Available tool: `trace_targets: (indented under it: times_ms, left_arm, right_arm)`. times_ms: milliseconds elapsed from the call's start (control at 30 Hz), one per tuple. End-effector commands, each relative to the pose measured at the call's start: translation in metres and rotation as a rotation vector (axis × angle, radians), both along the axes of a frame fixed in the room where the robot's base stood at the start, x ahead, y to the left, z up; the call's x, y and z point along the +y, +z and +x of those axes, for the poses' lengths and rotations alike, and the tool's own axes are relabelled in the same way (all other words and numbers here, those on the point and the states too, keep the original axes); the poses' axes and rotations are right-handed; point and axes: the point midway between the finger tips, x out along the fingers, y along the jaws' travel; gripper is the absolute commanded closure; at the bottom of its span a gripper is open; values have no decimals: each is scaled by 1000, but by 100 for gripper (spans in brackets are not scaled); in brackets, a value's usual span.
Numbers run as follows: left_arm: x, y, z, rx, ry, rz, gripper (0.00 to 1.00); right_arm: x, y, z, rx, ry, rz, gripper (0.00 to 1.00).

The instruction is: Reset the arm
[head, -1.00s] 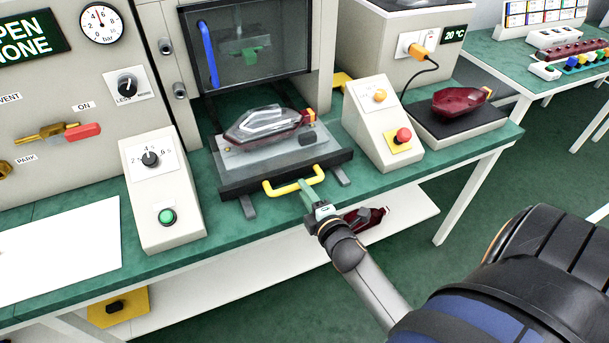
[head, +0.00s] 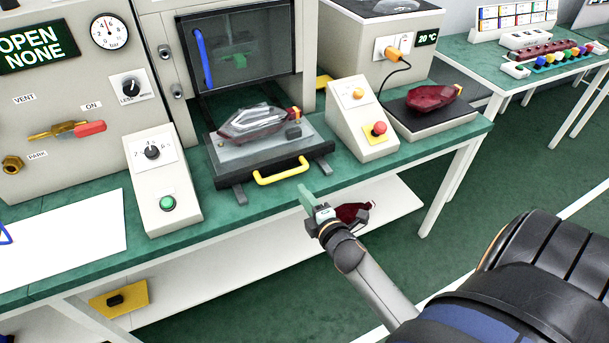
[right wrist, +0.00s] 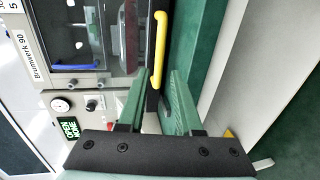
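My right gripper (head: 306,195) is in front of the bench's front edge, with its green fingers pointing toward the test chamber. In the right wrist view, its two fingers (right wrist: 161,85) are apart with nothing held between them. The yellow handle (head: 283,171) of the tray is just beyond the fingertips and apart from them; it also shows in the right wrist view (right wrist: 159,50). The tray (head: 225,169) is out in front of the chamber, and a lamp with a clear lens (head: 254,121) lies on it. My left gripper is not in view.
A sloped box with a red button (head: 379,129) and a dark red lamp (head: 433,97) on a black plate stand right of the tray. A control box with a green button (head: 167,203) stands left.

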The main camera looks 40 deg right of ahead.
Motion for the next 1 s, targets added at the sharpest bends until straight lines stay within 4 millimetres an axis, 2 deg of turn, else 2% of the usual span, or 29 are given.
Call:
trace_targets:
  times_ms: [767, 867, 1000]
  left_arm:
    - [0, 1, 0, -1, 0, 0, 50]
    - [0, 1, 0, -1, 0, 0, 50]
    - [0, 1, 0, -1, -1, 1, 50]
  right_arm:
    - [2, -2, -2, 5, 0, 25, 66]
    - [17, -18, -17, 30, -5, 167, 66]
    - [63, -57, -64, 123, -59, 577, 66]
